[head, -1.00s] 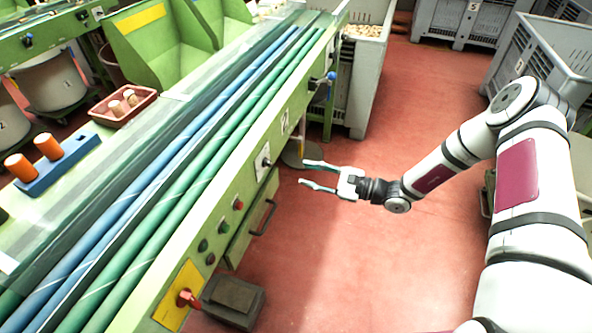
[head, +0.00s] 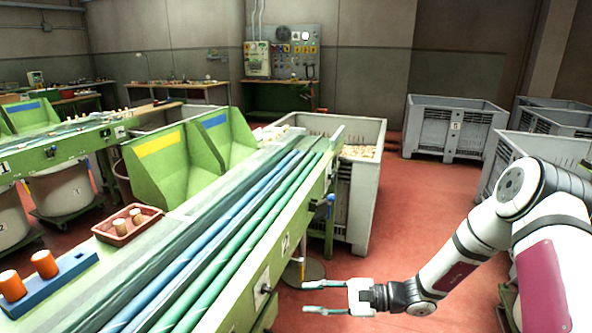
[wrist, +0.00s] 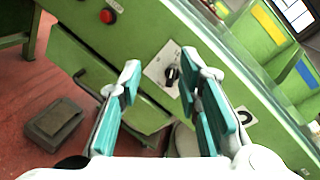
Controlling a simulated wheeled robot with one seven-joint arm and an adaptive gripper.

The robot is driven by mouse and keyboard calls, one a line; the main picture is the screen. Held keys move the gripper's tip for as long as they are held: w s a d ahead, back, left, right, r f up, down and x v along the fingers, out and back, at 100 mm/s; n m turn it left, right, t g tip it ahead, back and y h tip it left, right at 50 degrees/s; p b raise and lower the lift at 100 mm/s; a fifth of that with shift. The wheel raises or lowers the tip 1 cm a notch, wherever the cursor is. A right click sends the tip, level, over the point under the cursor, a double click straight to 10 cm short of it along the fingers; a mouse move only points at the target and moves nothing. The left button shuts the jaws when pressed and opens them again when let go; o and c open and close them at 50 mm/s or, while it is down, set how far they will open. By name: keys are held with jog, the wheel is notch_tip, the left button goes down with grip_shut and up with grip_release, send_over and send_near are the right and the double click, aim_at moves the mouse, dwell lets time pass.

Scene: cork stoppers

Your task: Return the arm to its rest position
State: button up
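My gripper (head: 326,298) is in the lower right of the head view, at the end of my white and grey arm. It is over the red floor, to the right of the green conveyor table (head: 262,300), and apart from it. In the wrist view its two teal-padded fingers (wrist: 158,98) are spread apart with nothing between them. Behind them, the table's green side panel shows a black rotary switch (wrist: 171,75).
A red tray (head: 102,237) with cork stoppers and a blue holder (head: 58,288) with orange cylinders sit on the table. A grey crate (head: 364,190) of corks stands beyond it. Another grey crate (head: 452,128) is farther back. Red floor (head: 420,215) between them is clear.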

jog(key=s+d+r+n+g+h+p, duration=0.15)
jog(key=s+r+n+h, duration=0.25)
jog(key=s+r, duration=0.45)
jog(key=s+d+r+n+g+h+p, duration=0.1)
jog(key=s+d+r+n+g+h, duration=0.15)
jog(key=s+r+n+h, duration=0.55)
jog(key=s+d+r+t+h+p, duration=0.1)
jog(key=s+d+r+t+h, duration=0.1)
jog(key=s+d+r, duration=0.3)
jog(key=s+d+r+t+h, duration=0.2)
jog(key=s+d+r+t, duration=0.2)
jog(key=s+r, duration=0.5)
jog(key=shift+s+d+r+p, duration=0.15)
jog(key=shift+s+d+p, duration=0.15)
jog(key=shift+d, duration=0.45)
jog(key=shift+a, duration=0.1)
